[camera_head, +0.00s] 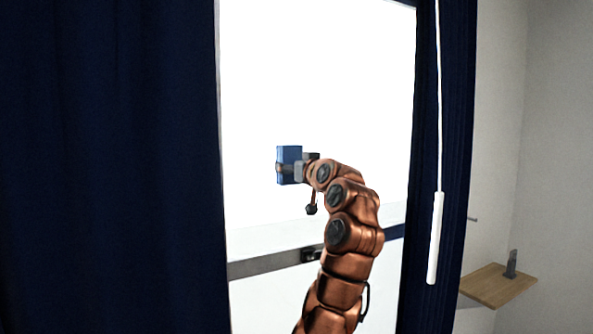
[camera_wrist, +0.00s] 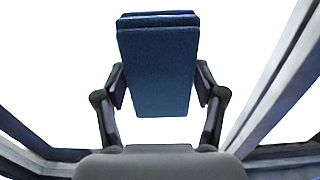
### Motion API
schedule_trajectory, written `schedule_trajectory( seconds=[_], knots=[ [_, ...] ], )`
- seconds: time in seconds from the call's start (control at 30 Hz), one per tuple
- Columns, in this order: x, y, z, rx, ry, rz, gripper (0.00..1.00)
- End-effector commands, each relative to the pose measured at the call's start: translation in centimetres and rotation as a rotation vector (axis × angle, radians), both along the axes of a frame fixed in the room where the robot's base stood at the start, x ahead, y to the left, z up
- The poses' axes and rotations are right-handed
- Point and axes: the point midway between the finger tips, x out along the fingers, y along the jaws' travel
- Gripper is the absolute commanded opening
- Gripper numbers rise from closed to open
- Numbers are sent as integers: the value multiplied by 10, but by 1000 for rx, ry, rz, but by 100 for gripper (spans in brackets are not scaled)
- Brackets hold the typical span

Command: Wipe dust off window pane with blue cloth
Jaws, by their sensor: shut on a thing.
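The blue cloth (camera_head: 289,155) is a folded, block-like pad in my gripper, in front of the bright window pane (camera_head: 310,70). In the wrist view the cloth (camera_wrist: 158,70) stands upright between the two dark fingers of my gripper (camera_wrist: 160,88), which is shut on it. The pane is a blown-out white in both views, so I cannot make out any dust on it. I cannot tell whether the cloth touches the pane. My gripper's fingers (camera_head: 284,170) are partly hidden by the wrist in the head view.
Dark blue curtains hang at the left (camera_head: 110,160) and right (camera_head: 455,120) of the window. A white wand (camera_head: 436,235) hangs before the right curtain. The window's lower rail (camera_head: 262,266) has a dark latch (camera_head: 311,255). A wooden shelf (camera_head: 497,287) is at the lower right.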

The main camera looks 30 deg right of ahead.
Motion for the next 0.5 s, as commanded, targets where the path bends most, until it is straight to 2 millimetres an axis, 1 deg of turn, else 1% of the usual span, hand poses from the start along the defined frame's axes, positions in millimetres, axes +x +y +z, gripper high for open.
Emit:
schedule_trajectory(
  seconds=[0.27, 0.5],
  knots=[
    [-3, 1, -1, 0, -1, 2, 34],
    [-22, 2, -3, 2, -3, 2, 34]
  ],
)
